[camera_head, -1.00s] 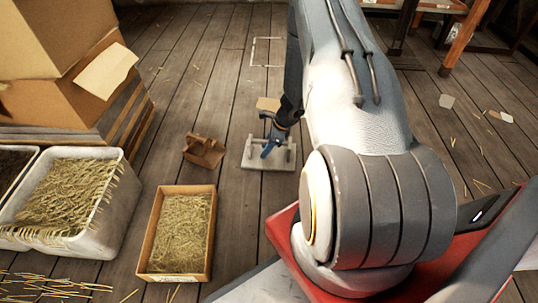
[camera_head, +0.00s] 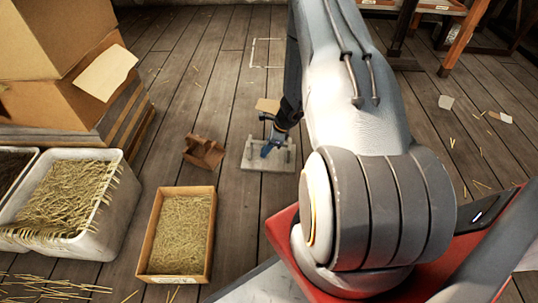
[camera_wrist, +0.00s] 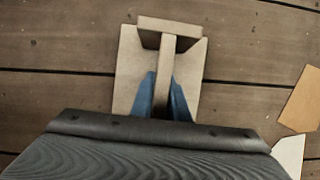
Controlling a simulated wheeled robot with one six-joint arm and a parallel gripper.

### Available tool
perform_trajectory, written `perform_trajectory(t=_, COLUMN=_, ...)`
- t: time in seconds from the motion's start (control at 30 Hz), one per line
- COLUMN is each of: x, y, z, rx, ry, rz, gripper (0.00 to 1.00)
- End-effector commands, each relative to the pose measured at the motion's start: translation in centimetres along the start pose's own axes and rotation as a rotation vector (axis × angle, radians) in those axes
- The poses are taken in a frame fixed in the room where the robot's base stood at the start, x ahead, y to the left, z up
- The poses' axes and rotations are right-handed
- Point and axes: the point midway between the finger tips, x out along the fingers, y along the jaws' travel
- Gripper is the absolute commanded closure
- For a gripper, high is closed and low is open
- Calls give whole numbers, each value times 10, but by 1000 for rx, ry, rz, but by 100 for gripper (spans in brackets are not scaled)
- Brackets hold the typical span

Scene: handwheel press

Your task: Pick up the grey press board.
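The grey press board (camera_head: 249,162) lies flat on the floor in the middle of the head view, with short posts and a raised bar on top. In the wrist view the board (camera_wrist: 127,78) shows pale, with its bar (camera_wrist: 164,65) running from a crosspiece at the far side down toward my gripper. My gripper (camera_wrist: 162,92) has its blue fingers on either side of the bar, and their inner faces appear to press on it. In the head view my gripper (camera_head: 268,150) is low over the board. The bar's near end is hidden by my wrist.
A brown open carton (camera_head: 203,152) stands just left of the board. A straw-filled box (camera_head: 154,235), a white straw tub (camera_head: 112,225) and stacked cartons (camera_head: 55,45) are farther left. A tan scrap (camera_wrist: 303,100) lies right of the board. Floor beyond is mostly clear.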

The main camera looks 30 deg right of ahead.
Motion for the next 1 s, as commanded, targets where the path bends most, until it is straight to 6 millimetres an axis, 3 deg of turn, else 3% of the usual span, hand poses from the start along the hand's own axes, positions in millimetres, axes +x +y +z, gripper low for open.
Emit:
perform_trajectory(t=0.1, x=0, y=0, z=0, rx=0, ry=0, rz=0, gripper=100)
perform_trajectory(t=0.47, x=-6, y=-1, z=2, rx=-1, ry=0, rz=-1, gripper=100)
perform_trajectory(t=1.0, x=-89, y=0, z=37, rx=-2, ry=-1, rz=-1, gripper=100)
